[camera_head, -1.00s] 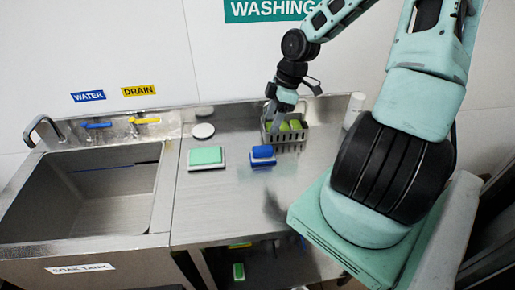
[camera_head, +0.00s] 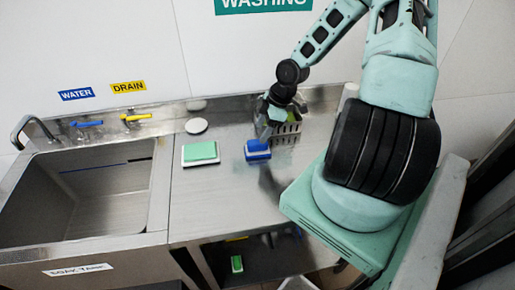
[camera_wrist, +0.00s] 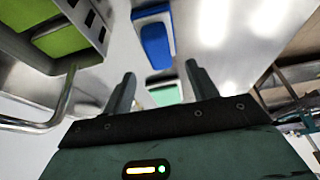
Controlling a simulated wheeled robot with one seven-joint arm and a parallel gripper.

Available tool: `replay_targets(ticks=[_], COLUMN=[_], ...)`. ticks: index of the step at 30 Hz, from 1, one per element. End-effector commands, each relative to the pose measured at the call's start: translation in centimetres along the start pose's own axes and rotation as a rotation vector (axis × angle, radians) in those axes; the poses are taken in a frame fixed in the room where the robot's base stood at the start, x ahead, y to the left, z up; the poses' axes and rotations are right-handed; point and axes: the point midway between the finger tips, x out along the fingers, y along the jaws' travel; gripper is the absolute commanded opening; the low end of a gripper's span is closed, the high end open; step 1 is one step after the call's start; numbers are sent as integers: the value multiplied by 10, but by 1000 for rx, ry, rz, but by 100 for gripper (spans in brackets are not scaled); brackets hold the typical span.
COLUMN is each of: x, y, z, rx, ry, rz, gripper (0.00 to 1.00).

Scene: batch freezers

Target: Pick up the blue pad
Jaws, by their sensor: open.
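The blue pad (camera_head: 257,147) lies on a white base on the steel counter, right of the green pad. In the wrist view the blue pad (camera_wrist: 155,45) shows ahead of the fingers, near the top middle. My gripper (camera_head: 267,130) is above and close to the blue pad in the head view, partly hidden by my wrist. In the wrist view my gripper (camera_wrist: 158,85) has its two fingers apart with nothing between them. I cannot tell its exact height over the pad.
A green pad (camera_head: 202,151) on a white tray lies to the left. A grey slotted basket (camera_head: 287,132) with green items stands just behind and right of the blue pad. A white round disc (camera_head: 196,126) lies at the back. The sink (camera_head: 85,195) is at the left.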

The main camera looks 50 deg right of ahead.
Motion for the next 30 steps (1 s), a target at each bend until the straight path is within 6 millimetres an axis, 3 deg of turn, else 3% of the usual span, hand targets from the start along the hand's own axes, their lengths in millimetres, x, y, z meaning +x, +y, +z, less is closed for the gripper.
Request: replay_targets(ticks=[8,18,28,30], x=[18,59,64,64], y=[0,0,1,1], z=[1,6,7,7], rx=[-1,-2,-1,-1], ry=[0,-1,-1,-1], rz=[-2,-1,1,1], gripper=[58,58,58,39])
